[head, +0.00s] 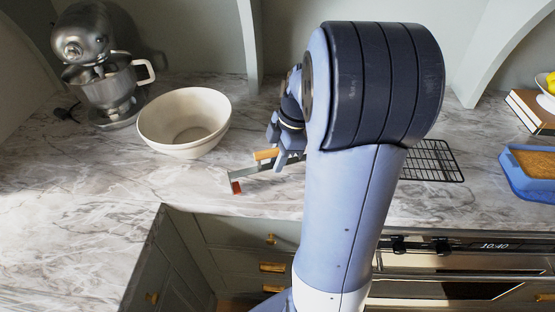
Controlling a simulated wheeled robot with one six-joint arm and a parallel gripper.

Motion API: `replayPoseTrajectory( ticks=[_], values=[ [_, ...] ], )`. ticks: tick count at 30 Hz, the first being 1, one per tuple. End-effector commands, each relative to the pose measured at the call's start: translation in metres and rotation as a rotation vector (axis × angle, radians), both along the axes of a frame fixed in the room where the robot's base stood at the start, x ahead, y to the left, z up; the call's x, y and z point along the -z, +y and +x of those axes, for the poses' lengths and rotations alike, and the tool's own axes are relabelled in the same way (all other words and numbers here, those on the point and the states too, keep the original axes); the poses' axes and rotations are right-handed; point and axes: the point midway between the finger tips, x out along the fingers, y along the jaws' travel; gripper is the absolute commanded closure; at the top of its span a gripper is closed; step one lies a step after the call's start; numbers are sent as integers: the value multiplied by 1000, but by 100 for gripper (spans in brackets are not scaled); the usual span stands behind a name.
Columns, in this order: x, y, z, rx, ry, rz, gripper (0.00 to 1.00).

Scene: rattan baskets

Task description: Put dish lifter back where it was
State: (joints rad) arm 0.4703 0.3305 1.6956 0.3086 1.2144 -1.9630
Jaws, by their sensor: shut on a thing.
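The dish lifter (248,173) is a slim metal tool with a wooden piece and a red tip at its left end. It shows in the head view left of my arm, near the front of the marble counter. My gripper (279,157) is shut on the dish lifter at its right part. My arm hides the right end of the lifter. I cannot tell whether the lifter touches the counter or hangs just above it.
A cream bowl (186,144) and a stand mixer (101,75) stand to the left. A black wire rack (433,160) lies right of my arm. A blue baking dish (520,184) and books (526,112) are at the far right. The front left counter is clear.

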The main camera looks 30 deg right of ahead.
Motion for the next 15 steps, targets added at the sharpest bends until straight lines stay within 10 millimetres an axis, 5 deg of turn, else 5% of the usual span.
replayPoseTrajectory(
  ticks=[12, 13, 15],
  values=[
    [12, 0, 0, 0, -1, 0, 100],
    [13, 0, 0, 0, -1, 0, 78],
    [12, 0, 0, 0, -1, 0, 72]
  ],
)
